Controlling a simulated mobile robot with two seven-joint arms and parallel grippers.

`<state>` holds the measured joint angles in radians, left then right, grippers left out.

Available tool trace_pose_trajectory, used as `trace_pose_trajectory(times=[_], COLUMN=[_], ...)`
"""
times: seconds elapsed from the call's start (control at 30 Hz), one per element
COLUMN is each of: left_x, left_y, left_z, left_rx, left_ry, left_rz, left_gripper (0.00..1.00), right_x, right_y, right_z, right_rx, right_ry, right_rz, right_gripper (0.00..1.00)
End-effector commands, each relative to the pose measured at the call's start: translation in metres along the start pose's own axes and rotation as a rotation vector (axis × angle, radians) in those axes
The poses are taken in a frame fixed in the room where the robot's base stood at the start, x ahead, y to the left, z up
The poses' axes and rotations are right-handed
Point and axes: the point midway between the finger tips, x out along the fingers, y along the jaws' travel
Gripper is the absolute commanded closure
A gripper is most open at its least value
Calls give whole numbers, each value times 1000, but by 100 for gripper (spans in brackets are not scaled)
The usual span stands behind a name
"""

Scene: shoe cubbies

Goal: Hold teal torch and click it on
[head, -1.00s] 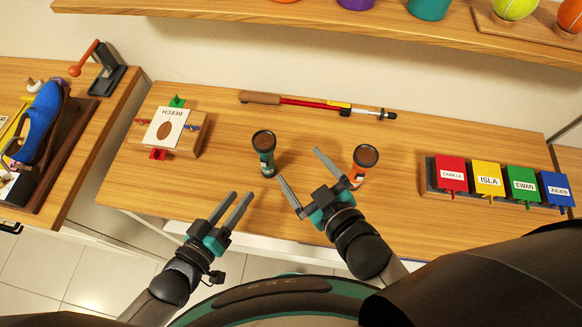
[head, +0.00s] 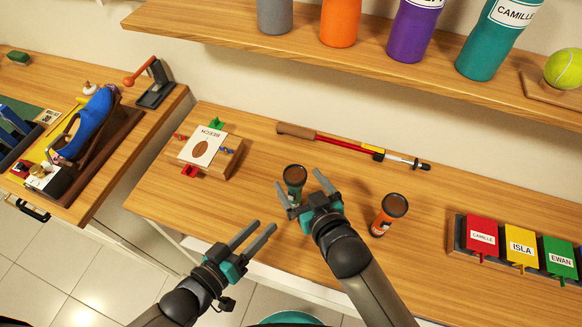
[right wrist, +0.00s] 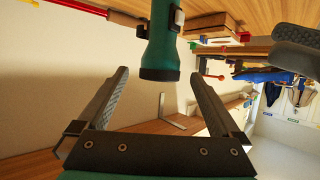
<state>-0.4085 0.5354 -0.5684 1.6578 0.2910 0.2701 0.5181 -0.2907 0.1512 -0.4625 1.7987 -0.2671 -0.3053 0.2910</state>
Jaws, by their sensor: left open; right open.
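The teal torch (head: 294,182) stands upright on the wooden table, its dark round top end facing up. My right gripper (head: 300,192) is open, close in front of the torch, and partly covers its lower part. An orange torch (head: 388,214) stands upright to the right.
A walking pole (head: 350,146) lies behind the torches. A wooden block with a BEECH card (head: 204,146) sits to the left. Coloured name boxes (head: 482,236) stand at the right. A shelf (head: 400,75) with several bottles overhangs the back.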

Motion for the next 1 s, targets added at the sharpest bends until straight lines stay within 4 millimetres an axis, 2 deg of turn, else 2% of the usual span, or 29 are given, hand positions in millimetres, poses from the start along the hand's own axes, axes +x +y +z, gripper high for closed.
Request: trace_pose_trajectory(times=[0.2,0.4,0.6,0.9,1.0], left_x=[0,0,0,0,0], left_y=[0,0,0,0,0], left_z=[0,0,0,0,0], left_rx=[0,0,0,0,0], left_ry=[0,0,0,0,0], left_rz=[0,0,0,0,0], left_gripper=[50,50,50,50,50], right_x=[33,54,63,64,64], right_y=[0,0,0,0,0], right_z=[-1,0,0,0,0], right_rx=[-1,0,-1,-1,-1], right_ry=[0,0,1,0,0], right_rz=[1,1,0,0,0], right_gripper=[0,0,0,0,10])
